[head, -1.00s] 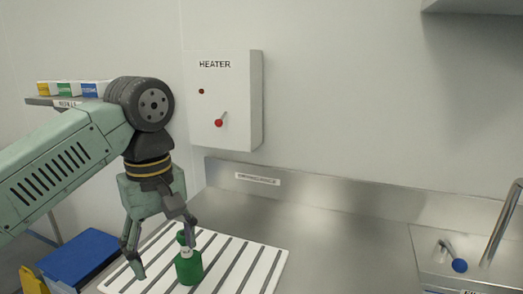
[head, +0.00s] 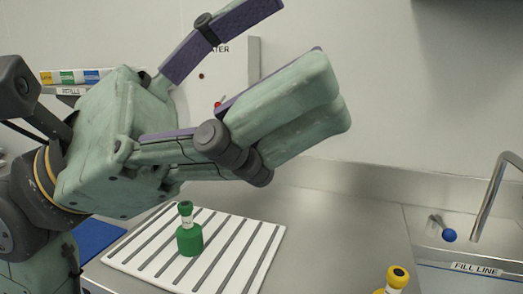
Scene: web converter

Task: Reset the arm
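My gripper (head: 275,55) is large and close to the camera in the head view, raised above the counter. Its fingers point up and to the right and are spread apart, with nothing between them. A green bottle (head: 189,240) with a green cap stands upright on the white slatted rack (head: 232,262), below and apart from my gripper. My arm and gripper hide most of the heater box (head: 252,60) on the wall.
A yellow-capped bottle (head: 397,278) shows at the bottom edge. A sink with a tap (head: 492,195), a blue-ended lever (head: 449,234) and a "FILL LINE" label lies at right. A shelf (head: 66,91) with coloured boxes is at left. The steel counter (head: 335,235) between is clear.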

